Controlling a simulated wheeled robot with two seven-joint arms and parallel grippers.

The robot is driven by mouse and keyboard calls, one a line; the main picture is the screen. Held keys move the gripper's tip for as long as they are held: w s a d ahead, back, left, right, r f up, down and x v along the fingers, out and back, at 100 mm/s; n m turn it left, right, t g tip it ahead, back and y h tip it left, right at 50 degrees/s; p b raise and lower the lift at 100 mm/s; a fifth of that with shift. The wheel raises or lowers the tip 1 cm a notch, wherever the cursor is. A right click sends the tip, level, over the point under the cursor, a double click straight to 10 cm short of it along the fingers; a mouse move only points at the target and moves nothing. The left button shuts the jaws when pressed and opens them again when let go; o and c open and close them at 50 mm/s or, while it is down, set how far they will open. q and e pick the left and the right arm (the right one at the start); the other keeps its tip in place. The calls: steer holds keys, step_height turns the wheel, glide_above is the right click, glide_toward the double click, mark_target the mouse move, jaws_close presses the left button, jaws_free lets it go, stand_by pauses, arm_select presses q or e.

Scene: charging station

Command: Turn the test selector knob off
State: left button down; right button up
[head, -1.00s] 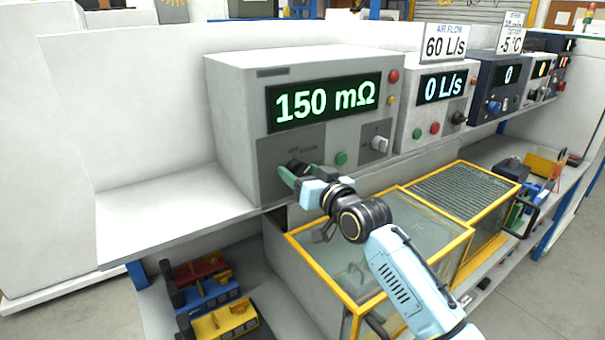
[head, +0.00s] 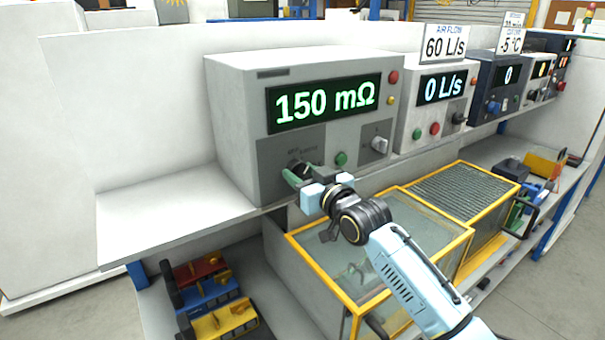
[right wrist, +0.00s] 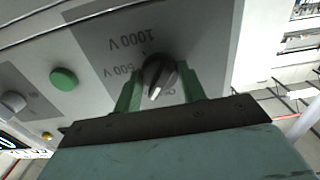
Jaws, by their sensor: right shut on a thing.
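The test selector knob (right wrist: 158,76) is a dark round knob with a pale pointer line, on the grey front panel of the tester (head: 230,120). In the right wrist view, "500 V" and "1000 V" are printed beside it, and the pointer's pale end faces the gripper side. A further label is partly hidden. My right gripper (head: 303,178) has its green fingers on both sides of the knob and is shut on it; it also shows in the right wrist view (right wrist: 160,90). The tester's display (head: 325,103) reads 150 mΩ. My left gripper is not in view.
A green button (head: 341,158) and another knob (head: 379,144) sit right of the gripper. An air flow unit (head: 425,125) stands beside the tester. A yellow-framed glass case (head: 345,290) lies below my right arm. The shelf (head: 165,212) is bare at left.

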steer(key=n, duration=0.3)
steer(key=shift+n+p, duration=0.3)
steer(key=shift+p, duration=0.1)
steer(key=shift+n+p, duration=0.5)
steer(key=shift+n, duration=1.4)
steer(key=o, duration=1)
steer(key=shift+s, duration=0.1)
steer(key=b+v, duration=0.1)
steer(key=v, duration=1.2)
steer(key=shift+d, duration=0.15)
steer(key=shift+s+f, duration=0.1)
steer(key=shift+s, duration=0.05)
